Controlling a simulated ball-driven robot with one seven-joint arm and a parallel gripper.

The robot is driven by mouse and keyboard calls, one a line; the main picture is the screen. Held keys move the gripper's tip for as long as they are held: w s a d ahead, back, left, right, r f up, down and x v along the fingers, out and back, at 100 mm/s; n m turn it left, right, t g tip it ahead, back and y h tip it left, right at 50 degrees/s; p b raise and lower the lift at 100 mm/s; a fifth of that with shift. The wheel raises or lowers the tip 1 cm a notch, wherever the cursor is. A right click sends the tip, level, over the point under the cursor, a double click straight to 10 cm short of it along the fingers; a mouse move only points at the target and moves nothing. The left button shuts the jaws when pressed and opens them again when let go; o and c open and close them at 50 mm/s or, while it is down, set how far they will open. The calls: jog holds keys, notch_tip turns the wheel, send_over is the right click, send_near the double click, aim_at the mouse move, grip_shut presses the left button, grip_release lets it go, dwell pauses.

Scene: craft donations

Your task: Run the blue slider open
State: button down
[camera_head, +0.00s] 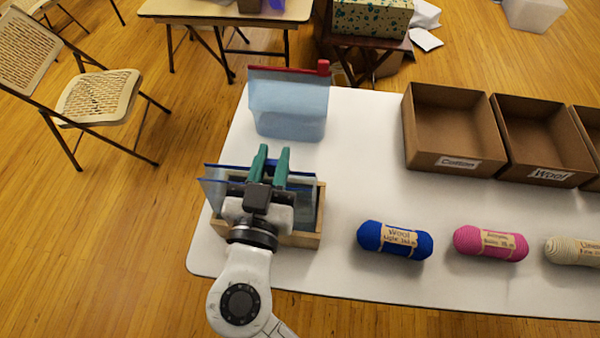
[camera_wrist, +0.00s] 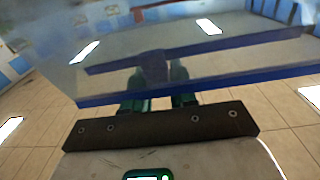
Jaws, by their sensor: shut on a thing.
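A clear bag (camera_head: 214,188) with a blue strip along its top edge stands upright in a wooden holder (camera_head: 306,240) near the table's left edge. My gripper (camera_head: 272,160) is over the holder at the blue strip, its green fingers shut on the blue slider. The slider itself is mostly hidden between the fingers. How far the bag's mouth is open cannot be told.
A light blue bag (camera_head: 288,110) with a red top strip and slider stands behind. Blue yarn (camera_head: 394,240), pink yarn (camera_head: 490,243) and cream yarn (camera_head: 572,251) lie to the right. Cardboard boxes (camera_head: 440,160) stand at the back right. The white table (camera_head: 350,165) is clear between.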

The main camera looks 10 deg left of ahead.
jog(key=a+f+b, duration=0.1)
jog(key=a+b, duration=0.2)
jog(key=a, duration=0.6)
jog(key=shift+f+y+b, duration=0.15)
jog(key=shift+y+b, duration=0.15)
jog(key=shift+b, duration=0.1)
jog(key=c, duration=1.3)
grip_release()
jog(key=shift+d, duration=0.1)
jog(key=shift+c, duration=0.2)
jog(key=o, duration=0.4)
jog(key=shift+d, duration=0.1)
jog(key=shift+s, duration=0.1)
